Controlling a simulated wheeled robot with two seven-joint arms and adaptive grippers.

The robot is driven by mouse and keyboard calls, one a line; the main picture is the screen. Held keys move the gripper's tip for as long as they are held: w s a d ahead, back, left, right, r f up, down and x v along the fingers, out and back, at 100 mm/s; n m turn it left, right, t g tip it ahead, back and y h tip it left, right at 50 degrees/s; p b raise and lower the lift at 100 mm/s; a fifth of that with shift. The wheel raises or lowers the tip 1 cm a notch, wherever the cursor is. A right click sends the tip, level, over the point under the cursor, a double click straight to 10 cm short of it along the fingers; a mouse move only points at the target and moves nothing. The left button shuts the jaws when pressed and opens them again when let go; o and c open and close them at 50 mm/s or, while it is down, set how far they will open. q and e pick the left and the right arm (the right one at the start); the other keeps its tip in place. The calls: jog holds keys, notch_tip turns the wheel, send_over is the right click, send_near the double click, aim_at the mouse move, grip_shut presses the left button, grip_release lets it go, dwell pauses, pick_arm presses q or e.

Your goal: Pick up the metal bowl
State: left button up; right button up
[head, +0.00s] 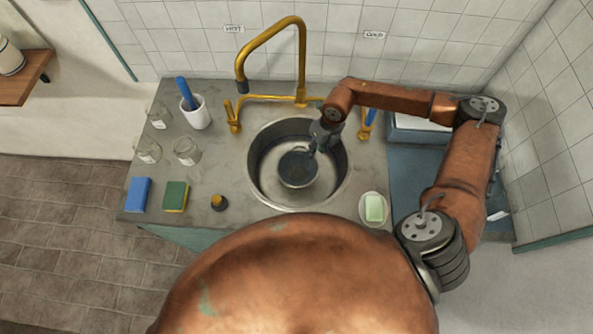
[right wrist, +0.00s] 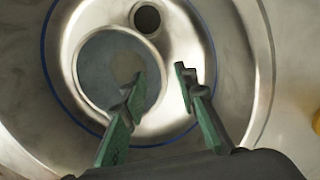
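The metal bowl (head: 298,170) sits in the round sink basin, upright as far as I can see. In the right wrist view the bowl (right wrist: 98,68) lies left of the drain hole. My right gripper (head: 315,146) reaches down into the sink at the bowl's far right side. In the right wrist view my right gripper (right wrist: 158,84) is open with nothing between its fingertips but the line of the bowl's rim. One finger appears over the bowl's inside, the other outside it. I cannot tell whether they touch the bowl. My left gripper is not in view.
The sink (head: 258,182) is set in a grey counter, with a brass faucet (head: 272,30) arching behind it. A soap dish (head: 373,221) sits right.

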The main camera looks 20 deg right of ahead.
aim_at(314, 158)
jog(key=f, duration=0.5)
jog(key=shift+a+f, duration=0.4)
jog(key=shift+s, duration=0.1)
jog(key=shift+c, duration=0.6)
jog(key=shift+r, duration=0.1)
grip_shut()
